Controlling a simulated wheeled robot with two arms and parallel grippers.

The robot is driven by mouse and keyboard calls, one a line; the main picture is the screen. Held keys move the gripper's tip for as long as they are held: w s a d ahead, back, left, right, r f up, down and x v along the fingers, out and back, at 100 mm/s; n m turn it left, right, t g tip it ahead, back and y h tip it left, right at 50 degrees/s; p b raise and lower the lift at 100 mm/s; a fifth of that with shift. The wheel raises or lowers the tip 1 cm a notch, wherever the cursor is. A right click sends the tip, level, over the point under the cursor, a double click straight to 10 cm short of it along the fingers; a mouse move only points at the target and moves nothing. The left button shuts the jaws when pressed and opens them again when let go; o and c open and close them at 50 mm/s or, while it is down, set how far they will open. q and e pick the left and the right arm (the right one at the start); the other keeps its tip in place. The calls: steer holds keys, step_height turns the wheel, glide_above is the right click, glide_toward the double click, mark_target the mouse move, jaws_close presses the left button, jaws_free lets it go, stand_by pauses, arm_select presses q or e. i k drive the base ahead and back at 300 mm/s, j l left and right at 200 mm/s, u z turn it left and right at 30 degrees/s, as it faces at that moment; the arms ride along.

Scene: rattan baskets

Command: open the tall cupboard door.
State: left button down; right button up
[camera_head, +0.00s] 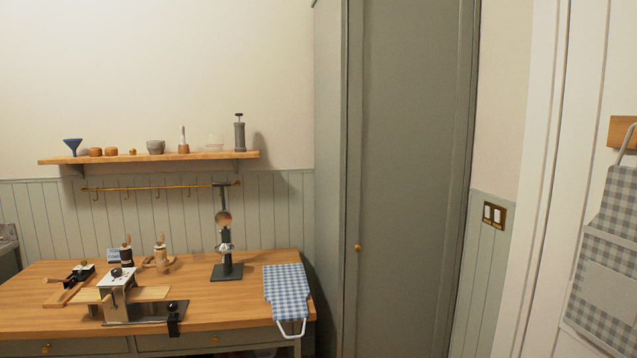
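The tall cupboard (330,130) is grey-green and stands in the middle-right of the head view, reaching past the top and bottom of the picture. Its door (410,150) looks shut, flush in its frame. A small round brass knob (357,247) sits low on the door's left side. The door's lower edge is cut off by the picture. Neither my left nor my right gripper shows in the head view.
A wooden worktable (200,290) with coffee tools and a checked blue cloth (287,290) stands left of the cupboard. A wall shelf (150,158) holds small items above it. To the right are a switch plate (494,214), white door trim (545,150) and a hanging checked apron (610,260).

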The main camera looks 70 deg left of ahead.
mark_target(409, 62)
steer(key=u, duration=2.1)
steer(key=i+l+u, duration=0.1)
steer(key=i+u, duration=0.2)
steer(key=u, duration=0.15)
steer(key=i+l+u, duration=0.2)
steer(key=u, duration=0.3)
steer(key=i+l+u, duration=0.15)
steer(key=i+l, duration=0.7)
